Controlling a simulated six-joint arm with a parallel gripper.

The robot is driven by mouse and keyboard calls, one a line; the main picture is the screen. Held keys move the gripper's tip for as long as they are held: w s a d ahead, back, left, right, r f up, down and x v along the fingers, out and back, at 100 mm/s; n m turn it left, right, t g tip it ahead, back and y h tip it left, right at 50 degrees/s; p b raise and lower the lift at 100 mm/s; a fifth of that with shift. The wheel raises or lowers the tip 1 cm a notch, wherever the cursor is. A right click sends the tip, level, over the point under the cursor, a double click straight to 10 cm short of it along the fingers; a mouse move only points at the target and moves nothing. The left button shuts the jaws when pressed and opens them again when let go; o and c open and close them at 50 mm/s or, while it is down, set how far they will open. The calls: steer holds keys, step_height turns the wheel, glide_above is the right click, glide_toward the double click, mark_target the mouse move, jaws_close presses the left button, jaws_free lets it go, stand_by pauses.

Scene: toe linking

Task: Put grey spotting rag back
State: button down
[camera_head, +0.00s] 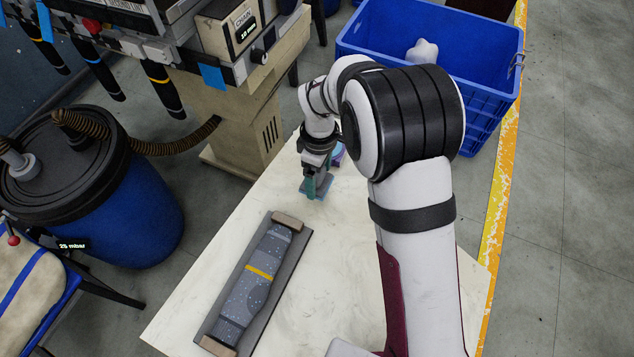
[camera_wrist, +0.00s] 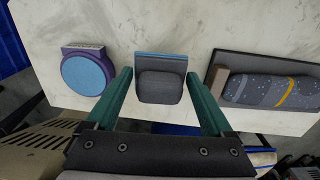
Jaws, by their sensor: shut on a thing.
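I cannot tell whether the rag touches the table.
A purple holder with a round blue top (camera_wrist: 85,74) stands on the table beside my gripper. A patterned grey sock (camera_head: 256,279) with a yellow band lies on a dark board (camera_head: 295,260). A blue crate (camera_head: 400,48) stands beyond. The table's front right is clear.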

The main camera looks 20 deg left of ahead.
mark_target(317, 186)
steer(key=f, duration=0.4)
steer(key=shift+a+f, duration=0.15)
steer(key=shift+a, duration=0.1)
steer(key=shift+f, duration=0.1)
jaws_free()
step_height(317, 186, up, 12)
steer(key=shift+d+r, duration=0.1)
steer(key=shift+r, duration=0.1)
steer(key=s+d+r+m+y, duration=0.1)
steer(key=s+d+r+m, duration=0.45)
steer(key=d+m, duration=0.35)
steer(key=s+d+r+m, duration=0.4)
steer(key=s+d+m, duration=0.2)
steer(key=d, duration=0.5)
steer(key=s+d+f+m, duration=0.1)
steer(key=s+d+m, duration=0.3)
steer(key=s+m, duration=0.4)
steer(key=shift+s+f+m+y, duration=0.15)
steer(key=shift+s+m+y, duration=0.2)
steer(key=shift+s, duration=0.55)
